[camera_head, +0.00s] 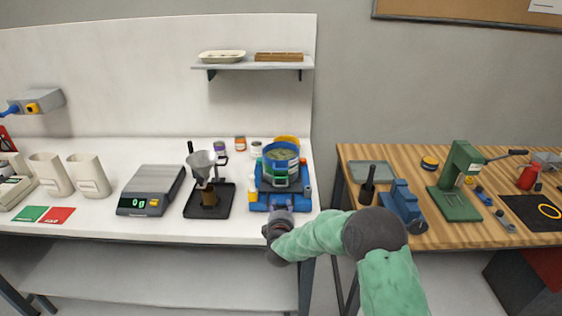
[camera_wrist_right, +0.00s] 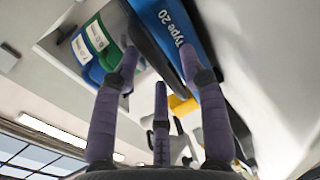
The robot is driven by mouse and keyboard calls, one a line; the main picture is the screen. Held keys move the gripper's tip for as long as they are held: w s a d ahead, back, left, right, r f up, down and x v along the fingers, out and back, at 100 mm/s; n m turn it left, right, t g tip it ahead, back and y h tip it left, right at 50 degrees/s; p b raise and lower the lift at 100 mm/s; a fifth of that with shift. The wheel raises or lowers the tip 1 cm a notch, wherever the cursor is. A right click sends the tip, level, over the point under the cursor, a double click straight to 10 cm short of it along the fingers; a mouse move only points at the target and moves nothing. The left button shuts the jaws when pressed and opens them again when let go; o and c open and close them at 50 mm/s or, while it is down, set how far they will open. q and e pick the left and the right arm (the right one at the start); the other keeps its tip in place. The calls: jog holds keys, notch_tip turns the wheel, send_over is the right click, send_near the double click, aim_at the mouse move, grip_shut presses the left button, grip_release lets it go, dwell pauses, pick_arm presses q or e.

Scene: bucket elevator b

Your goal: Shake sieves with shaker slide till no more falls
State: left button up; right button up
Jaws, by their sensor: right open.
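The sieve stack (camera_head: 281,172), with blue and green rings and grainy material in its top, stands upright on the blue shaker (camera_head: 258,206) near the right end of the white bench. In the right wrist view, the green and blue sieve rings (camera_wrist_right: 92,55) with white labels are at upper left, and the blue shaker body (camera_wrist_right: 178,28) reads "Type 20". My right gripper (camera_head: 281,208) is at the front of the shaker, its fingers spread in the right wrist view (camera_wrist_right: 160,66). Whether a finger touches the slide cannot be told. My left gripper is out of view.
A funnel stand on a black tray (camera_head: 222,208) and a grey scale (camera_head: 150,190) reading 0 g are left of the shaker. Small jars (camera_head: 240,143) stand behind. A wooden table (camera_head: 420,240) with a green press (camera_head: 457,190) is to the right, across a gap.

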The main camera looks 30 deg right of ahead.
grip_shut()
jog(key=shift+f+p+v, duration=0.25)
jog(key=shift+p+v, duration=0.2)
jog(key=shift+v, duration=0.65)
jog(key=shift+f+p+v, duration=0.2)
jog(key=shift+p+v, duration=0.25)
jog(key=shift+v, duration=0.7)
